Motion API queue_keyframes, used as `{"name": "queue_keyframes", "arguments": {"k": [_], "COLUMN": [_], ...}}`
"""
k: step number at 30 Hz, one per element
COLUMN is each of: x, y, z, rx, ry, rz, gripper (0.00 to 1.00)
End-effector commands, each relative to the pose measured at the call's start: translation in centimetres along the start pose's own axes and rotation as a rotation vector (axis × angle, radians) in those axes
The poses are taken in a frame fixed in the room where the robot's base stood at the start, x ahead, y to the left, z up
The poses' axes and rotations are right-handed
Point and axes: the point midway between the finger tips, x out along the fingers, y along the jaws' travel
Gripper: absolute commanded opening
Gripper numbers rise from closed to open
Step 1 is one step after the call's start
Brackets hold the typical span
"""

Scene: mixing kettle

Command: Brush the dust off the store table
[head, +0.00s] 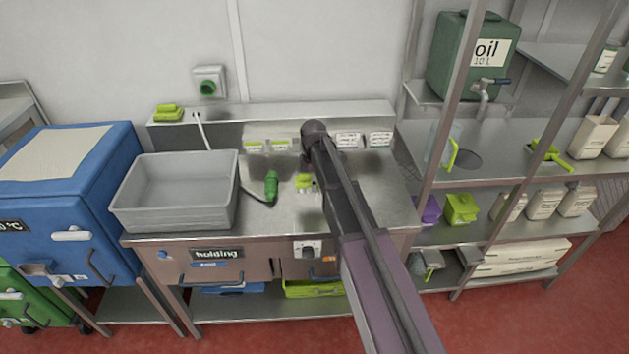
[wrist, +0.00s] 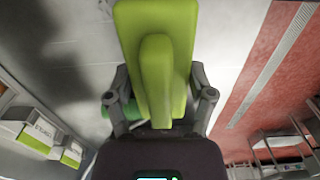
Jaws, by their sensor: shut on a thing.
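My gripper (wrist: 158,88) is shut on a lime-green brush (wrist: 155,30), seen from its back with a raised handle, in the wrist view. In the head view my arm hides most of the gripper. A small lime-green part (head: 304,181) beside the arm looks like the held brush, low over the steel counter (head: 255,218). I cannot tell whether it touches the top. Dark patches show on the counter to the right of my arm; dust or shadow, I cannot tell. Which surface is the store table is not labelled in view.
A grey tub (head: 175,195) stands on the counter's left. A green plug (head: 271,187) with a cable lies close left of the brush. Labelled containers (head: 350,139) line the back. A steel rack with an oil canister (head: 470,55) stands right; its posts are close to my arm.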

Motion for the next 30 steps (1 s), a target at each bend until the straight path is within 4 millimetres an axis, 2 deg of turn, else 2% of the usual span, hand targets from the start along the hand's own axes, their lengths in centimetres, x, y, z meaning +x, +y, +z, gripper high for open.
{"name": "queue_keyframes", "arguments": {"k": [8, 21, 30], "x": [-0.1, -2.7, -3.0], "y": [0.0, 0.0, 0.0], "z": [0.0, 0.0, 0.0], "rx": [0.000, 0.000, 0.000], "ry": [0.000, 0.000, 0.000], "rz": [0.000, 0.000, 0.000], "gripper": [0.25, 0.25, 0.25]}}
